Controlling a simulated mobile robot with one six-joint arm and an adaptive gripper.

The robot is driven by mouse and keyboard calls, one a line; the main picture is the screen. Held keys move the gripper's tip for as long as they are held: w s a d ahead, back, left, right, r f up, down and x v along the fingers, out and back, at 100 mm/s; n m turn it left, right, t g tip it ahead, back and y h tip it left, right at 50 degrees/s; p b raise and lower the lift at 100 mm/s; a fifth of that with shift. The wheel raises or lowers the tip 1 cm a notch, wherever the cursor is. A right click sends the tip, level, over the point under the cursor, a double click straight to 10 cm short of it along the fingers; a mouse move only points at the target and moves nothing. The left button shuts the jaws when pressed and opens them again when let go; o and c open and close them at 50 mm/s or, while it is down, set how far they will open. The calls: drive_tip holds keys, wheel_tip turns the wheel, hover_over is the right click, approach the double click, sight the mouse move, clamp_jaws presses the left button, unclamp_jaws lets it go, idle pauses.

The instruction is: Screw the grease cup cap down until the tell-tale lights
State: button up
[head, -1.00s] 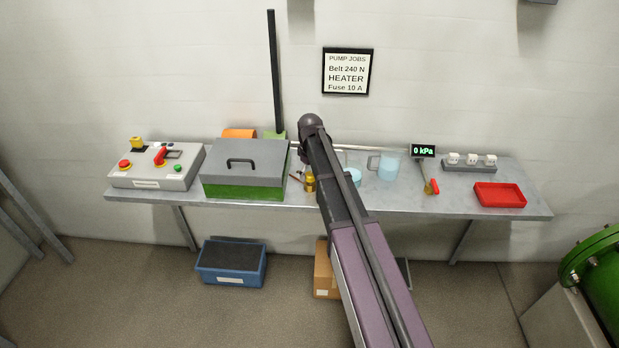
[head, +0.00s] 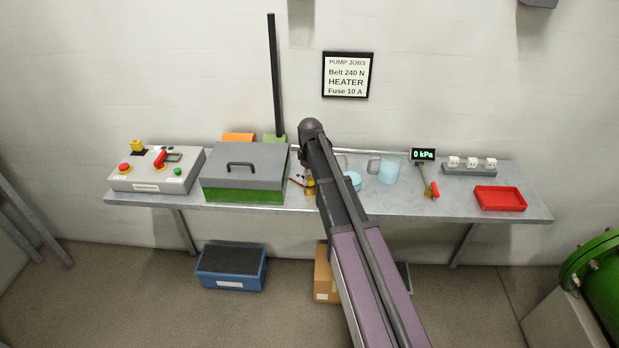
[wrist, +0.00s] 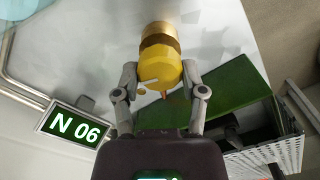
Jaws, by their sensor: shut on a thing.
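The grease cup's yellow cap (wrist: 163,68) is at the top middle of the wrist view, above a brass-coloured part (wrist: 158,36) that appears further from the camera. My gripper (wrist: 160,78) has one finger on each side of the cap and is shut on it. I cannot make out a lit tell-tale. In the head view the cup (head: 310,187) is a small yellow shape on the bench, partly covered by my arm, which also hides my gripper there.
A green case with a grey lid (head: 244,164) stands just left of the cup. A jug (head: 388,168) and red tray (head: 500,197) are to the right. A display (wrist: 75,126) with upside-down green characters, apparently "90 N", shows in the wrist view.

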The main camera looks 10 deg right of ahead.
drive_tip(key=m, duration=0.4)
drive_tip(key=shift+m, duration=2.4)
drive_tip(key=o, duration=1.1)
drive_tip(key=shift+o, duration=0.2)
drive_tip(key=shift+n, duration=0.4)
